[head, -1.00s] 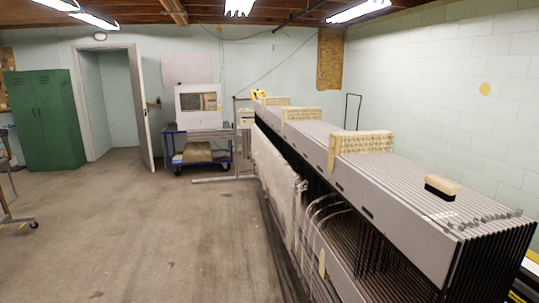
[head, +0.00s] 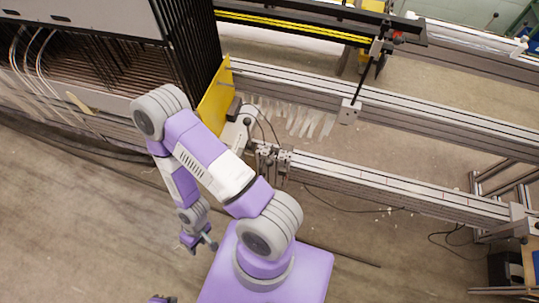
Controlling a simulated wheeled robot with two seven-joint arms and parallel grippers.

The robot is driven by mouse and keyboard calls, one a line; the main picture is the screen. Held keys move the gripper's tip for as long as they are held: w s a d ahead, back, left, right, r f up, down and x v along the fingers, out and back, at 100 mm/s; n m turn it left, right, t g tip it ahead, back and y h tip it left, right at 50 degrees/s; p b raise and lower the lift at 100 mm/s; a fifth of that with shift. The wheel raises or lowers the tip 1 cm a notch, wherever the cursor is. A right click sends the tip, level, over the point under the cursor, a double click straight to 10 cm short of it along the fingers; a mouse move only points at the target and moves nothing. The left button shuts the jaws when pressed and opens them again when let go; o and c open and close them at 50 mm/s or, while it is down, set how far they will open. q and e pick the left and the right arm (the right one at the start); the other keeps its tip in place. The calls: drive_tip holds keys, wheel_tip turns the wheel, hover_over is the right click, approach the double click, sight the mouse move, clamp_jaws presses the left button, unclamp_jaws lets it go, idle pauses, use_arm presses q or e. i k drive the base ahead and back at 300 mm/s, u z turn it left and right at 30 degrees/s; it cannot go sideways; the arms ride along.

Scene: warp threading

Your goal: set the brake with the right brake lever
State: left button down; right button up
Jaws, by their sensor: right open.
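My right arm crosses the middle of the head view, elbow out to the left and forearm hanging down. My right gripper (head: 203,243) is at its end, small, open and empty over the bare floor. It is well apart from the machine. A thin black bar (head: 363,82) with a pale block at its lower end slants between the machine's rails at the upper right. I cannot tell for sure whether it is the right brake lever. A small purple piece shows at the bottom edge, but my left gripper is not clearly seen.
The dark frame stack (head: 185,35) with a yellow end plate (head: 215,95) stands at upper left. A long grey rail (head: 400,185) runs right from it, with small fittings (head: 270,155) and cables near its left end. The floor at lower left is free.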

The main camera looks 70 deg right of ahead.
sight(270, 163)
drive_tip(key=z, duration=2.25)
drive_tip(key=k, duration=0.6)
drive_tip(key=u, duration=0.95)
drive_tip(key=i, duration=0.7)
drive_tip(key=z, duration=1.05)
